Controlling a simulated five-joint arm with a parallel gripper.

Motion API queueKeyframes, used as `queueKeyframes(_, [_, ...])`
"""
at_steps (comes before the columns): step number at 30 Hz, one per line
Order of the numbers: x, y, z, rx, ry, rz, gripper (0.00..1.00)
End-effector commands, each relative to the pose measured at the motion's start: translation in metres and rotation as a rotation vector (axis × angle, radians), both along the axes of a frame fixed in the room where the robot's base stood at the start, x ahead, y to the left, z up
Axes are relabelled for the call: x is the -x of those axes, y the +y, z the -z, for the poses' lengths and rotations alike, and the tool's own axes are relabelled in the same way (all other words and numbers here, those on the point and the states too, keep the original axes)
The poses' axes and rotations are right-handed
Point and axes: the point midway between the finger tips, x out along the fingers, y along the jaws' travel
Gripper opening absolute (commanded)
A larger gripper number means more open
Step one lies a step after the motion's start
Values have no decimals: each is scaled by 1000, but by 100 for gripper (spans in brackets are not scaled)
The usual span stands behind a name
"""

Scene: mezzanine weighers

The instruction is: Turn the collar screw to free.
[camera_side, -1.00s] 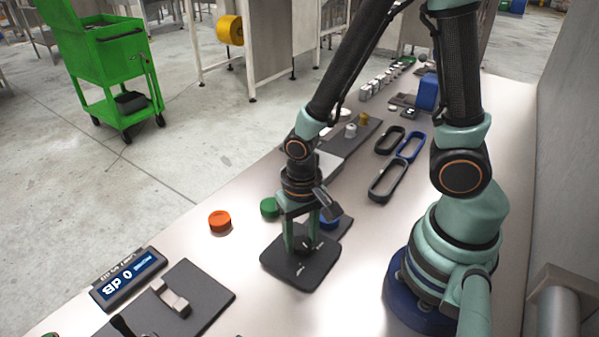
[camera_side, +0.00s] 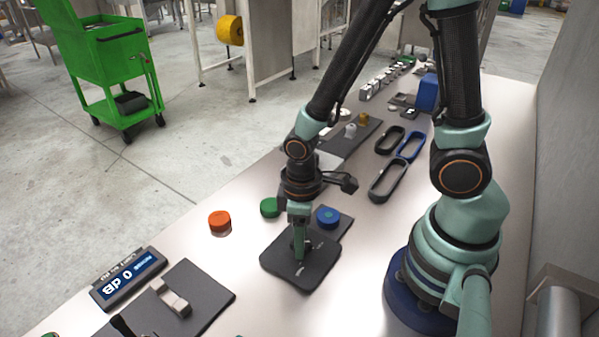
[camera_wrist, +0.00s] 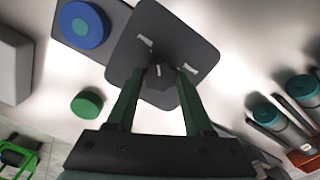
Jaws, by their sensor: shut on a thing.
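The collar screw (camera_wrist: 160,94) is a dark knob with a short white line on top, standing on a dark square plate (camera_side: 318,268). The plate also shows in the wrist view (camera_wrist: 168,28), with two pale marks beside the knob; their lettering is too small to read. My gripper (camera_side: 300,256) points straight down over the plate. In the wrist view my gripper (camera_wrist: 159,76) has one finger on each side of the knob and is shut on it. In the side view the fingers mostly hide the knob.
A green round piece (camera_side: 269,207), a blue one (camera_side: 327,216) on a dark pad and an orange one (camera_side: 219,221) stand near the plate. A display (camera_side: 129,278) and a dark plate with a metal block (camera_side: 174,299) lie at front left. Oval rings (camera_side: 388,181) lie behind.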

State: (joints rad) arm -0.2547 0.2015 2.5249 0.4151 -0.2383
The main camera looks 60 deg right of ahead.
Motion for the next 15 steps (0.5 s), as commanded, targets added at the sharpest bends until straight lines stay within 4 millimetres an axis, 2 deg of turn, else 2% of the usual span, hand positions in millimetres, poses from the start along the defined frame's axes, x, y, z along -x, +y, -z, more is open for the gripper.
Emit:
queueKeyframes(6, [0,0,-1,0,0,-166,0])
queueKeyframes(15, [0,0,-1,0,0,-304,0])
